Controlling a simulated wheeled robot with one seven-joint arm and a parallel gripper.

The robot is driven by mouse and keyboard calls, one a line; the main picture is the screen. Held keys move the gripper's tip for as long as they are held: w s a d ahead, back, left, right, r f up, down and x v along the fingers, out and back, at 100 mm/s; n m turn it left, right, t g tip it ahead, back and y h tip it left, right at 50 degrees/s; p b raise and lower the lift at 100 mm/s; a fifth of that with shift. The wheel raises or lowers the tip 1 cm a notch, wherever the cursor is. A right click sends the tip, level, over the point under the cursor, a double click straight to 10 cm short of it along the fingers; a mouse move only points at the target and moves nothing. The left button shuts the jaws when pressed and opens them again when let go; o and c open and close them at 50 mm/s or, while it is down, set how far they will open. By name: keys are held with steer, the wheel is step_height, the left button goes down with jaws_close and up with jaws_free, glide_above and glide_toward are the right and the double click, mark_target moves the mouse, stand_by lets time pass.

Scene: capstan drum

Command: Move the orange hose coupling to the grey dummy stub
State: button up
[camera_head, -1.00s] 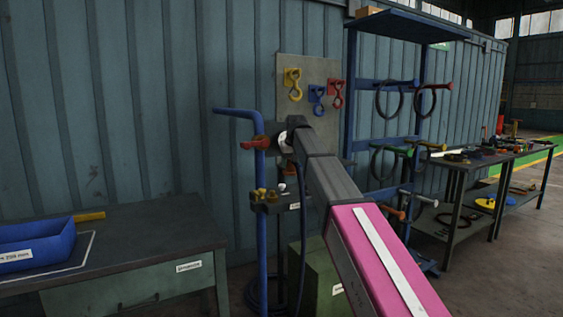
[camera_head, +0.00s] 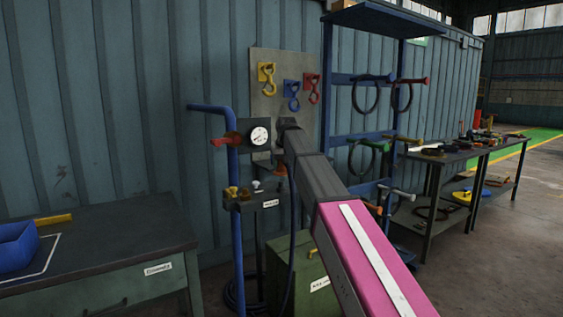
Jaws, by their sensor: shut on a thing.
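A small patch of the orange hose coupling (camera_head: 280,169) shows below the end of my arm, with a dark hose hanging beneath it. My gripper (camera_head: 279,160) is mostly hidden behind my arm's last links; it is shut on the coupling. The grey dummy stub (camera_head: 256,186) appears to be the small pale-topped post on the dark, labelled bracket (camera_head: 268,203) of the blue stand. The coupling is above and right of this post in the picture, apart from it. Depth between them is hard to tell.
Brass fittings (camera_head: 237,192) sit on the bracket's left. A gauge (camera_head: 259,135) and red lever (camera_head: 220,141) are above on the blue stand (camera_head: 233,240). A green box (camera_head: 300,270) stands below. A workbench (camera_head: 110,240) is left; a blue rack (camera_head: 327,100) is right.

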mark_target(282, 173)
steer(key=shift+f, duration=2.5)
steer(key=shift+f, duration=0.45)
steer(key=o, duration=1.1)
steer(key=shift+o, duration=0.2)
steer(key=shift+r, duration=0.1)
